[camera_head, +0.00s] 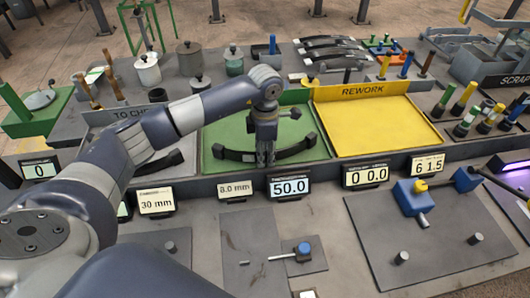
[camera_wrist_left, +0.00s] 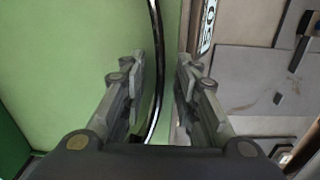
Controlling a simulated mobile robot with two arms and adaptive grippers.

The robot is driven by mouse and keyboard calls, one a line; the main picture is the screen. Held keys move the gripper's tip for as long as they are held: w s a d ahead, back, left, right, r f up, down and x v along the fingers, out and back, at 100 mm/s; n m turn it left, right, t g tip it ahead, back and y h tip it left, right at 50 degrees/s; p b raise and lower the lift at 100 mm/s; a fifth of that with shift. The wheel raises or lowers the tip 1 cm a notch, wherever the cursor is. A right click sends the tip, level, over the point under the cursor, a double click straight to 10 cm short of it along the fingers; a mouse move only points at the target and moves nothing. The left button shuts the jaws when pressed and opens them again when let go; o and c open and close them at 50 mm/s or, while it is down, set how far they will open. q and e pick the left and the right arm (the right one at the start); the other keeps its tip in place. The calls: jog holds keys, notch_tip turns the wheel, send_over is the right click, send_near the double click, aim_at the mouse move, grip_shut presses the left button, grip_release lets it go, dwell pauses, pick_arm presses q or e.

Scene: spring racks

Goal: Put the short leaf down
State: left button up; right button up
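A dark curved leaf (camera_head: 292,150) lies at the front of the green tray (camera_head: 318,125), its ends bent toward the back. My left gripper (camera_head: 265,160) points down at its middle. In the left wrist view the leaf (camera_wrist_left: 156,60) runs between the two fingers of my left gripper (camera_wrist_left: 160,80), with a gap visible on each side, so the fingers look open around it. Dark pieces (camera_head: 295,113) show behind the gripper in the tray; the arm hides whether they are one second leaf. I cannot tell which is the short leaf. My right gripper is not in view.
The yellow REWORK tray (camera_head: 375,128) is empty, to the right of the green tray. Small displays (camera_head: 289,186) stand along the front edge. Pots (camera_head: 190,58) and a stack of leaves (camera_head: 332,50) stand behind. A blue clamp device (camera_head: 412,197) sits front right.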

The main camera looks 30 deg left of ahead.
pick_arm(q)
notch_tip(320, 180, up, 11)
jog(key=b, duration=0.4)
jog(key=shift+f, duration=0.15)
jog(key=shift+s+r, duration=0.1)
jog(key=shift+r, duration=0.6)
jog(key=shift+d, duration=0.1)
dwell(1.0)
